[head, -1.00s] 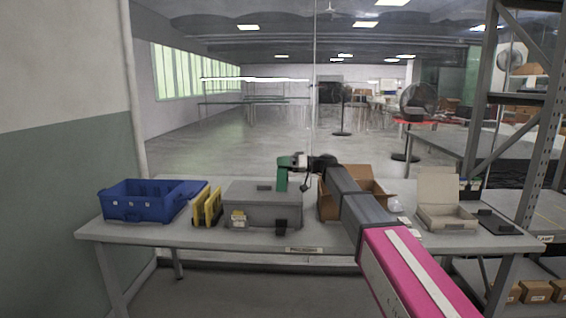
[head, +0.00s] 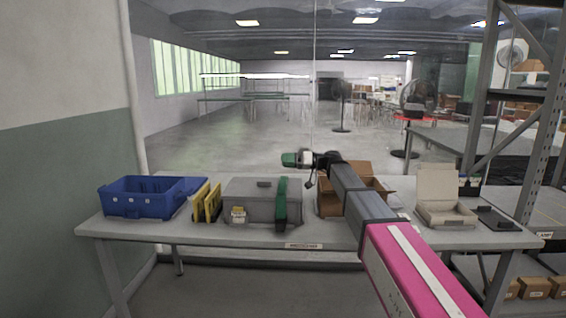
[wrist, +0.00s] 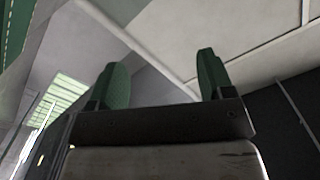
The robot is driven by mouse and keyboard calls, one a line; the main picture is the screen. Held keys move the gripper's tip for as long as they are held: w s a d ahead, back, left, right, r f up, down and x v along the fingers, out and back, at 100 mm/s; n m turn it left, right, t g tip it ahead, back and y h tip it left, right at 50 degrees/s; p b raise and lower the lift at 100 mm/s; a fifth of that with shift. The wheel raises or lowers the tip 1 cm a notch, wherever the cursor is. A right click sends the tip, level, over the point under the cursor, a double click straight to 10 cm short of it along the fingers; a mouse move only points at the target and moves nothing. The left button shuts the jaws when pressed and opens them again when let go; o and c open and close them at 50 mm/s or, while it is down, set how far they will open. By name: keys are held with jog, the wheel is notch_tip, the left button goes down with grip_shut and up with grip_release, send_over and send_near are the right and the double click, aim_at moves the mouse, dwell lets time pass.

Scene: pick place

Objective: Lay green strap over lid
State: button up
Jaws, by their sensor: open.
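A grey case (head: 247,190) with a closed lid and a small dark handle on top stands on the table. The green strap (head: 281,206) lies over the right part of the lid and hangs down the front of the case. My gripper (head: 290,160) is raised above and behind the right end of the case, apart from the strap. In the wrist view my gripper (wrist: 162,78) shows two green fingers spread wide with nothing between them. The strap's far end behind the lid is hidden.
On the table (head: 265,236), a blue bin (head: 140,205) and yellow-edged panels (head: 207,204) stand left of the case. An open cardboard box (head: 375,172) stands close on the right, partly behind my arm. A beige open box (head: 447,215) stands farther right. The front table strip is clear.

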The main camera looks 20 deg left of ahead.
jog(key=v, duration=0.9)
